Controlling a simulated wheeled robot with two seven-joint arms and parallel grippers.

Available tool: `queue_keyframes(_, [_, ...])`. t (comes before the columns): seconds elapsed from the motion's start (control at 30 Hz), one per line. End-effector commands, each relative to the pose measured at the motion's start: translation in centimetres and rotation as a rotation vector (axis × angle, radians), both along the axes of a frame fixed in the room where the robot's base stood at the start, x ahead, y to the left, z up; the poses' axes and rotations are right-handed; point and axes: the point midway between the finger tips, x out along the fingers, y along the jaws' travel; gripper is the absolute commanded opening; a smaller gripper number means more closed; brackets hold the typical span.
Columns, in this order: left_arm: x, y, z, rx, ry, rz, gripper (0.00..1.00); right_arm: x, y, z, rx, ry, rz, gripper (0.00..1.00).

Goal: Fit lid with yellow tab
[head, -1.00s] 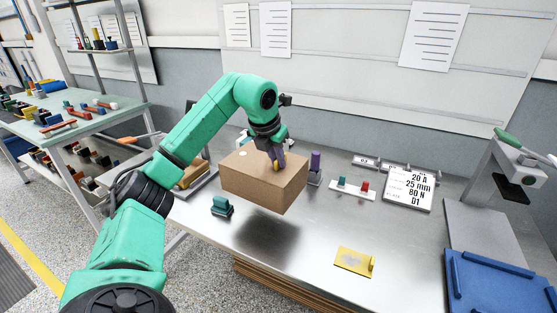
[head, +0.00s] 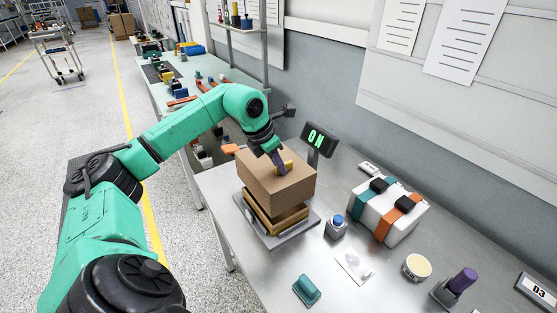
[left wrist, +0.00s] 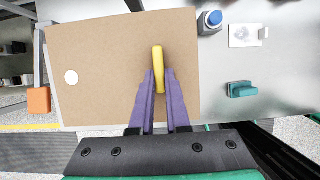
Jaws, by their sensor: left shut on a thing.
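A brown box-like lid (head: 272,187) with a yellow tab (head: 288,166) is over an open-looking wooden box (head: 268,218) on a grey plate (head: 247,226). My left gripper (head: 280,164) is shut on the tab from above. The lid looks roughly level. It hides the box's top, so I cannot tell whether they touch. In the left wrist view the purple fingers (left wrist: 159,85) straddle the yellow tab (left wrist: 158,58) on the lid's brown top (left wrist: 105,65), which has a white dot at left. My right gripper is not in view.
A display (head: 317,139) reading ON stands behind the lid. A blue-button block (head: 336,229), a white case (head: 388,211) with teal and orange straps, a teal block (head: 307,290) and a purple-handled piece (head: 459,283) stand to the right. The table's left edge is close.

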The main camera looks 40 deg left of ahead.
Motion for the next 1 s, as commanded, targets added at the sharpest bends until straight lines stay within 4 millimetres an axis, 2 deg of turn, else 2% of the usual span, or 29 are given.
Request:
queue_keyframes(0.17, [0.0,0.0,0.0,0.000,-0.001,0.001,0.00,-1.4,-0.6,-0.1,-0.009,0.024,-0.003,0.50])
queue_keyframes(0.37, [0.0,0.0,-0.4,0.001,0.000,0.001,0.00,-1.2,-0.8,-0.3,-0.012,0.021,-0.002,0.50])
queue_keyframes(0.57, [0.0,0.0,-2.0,0.000,0.000,0.002,0.00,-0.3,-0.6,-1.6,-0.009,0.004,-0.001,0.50])
queue_keyframes(1.0, [0.0,0.0,-5.9,0.001,0.000,0.001,0.00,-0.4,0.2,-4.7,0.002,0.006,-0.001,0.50])
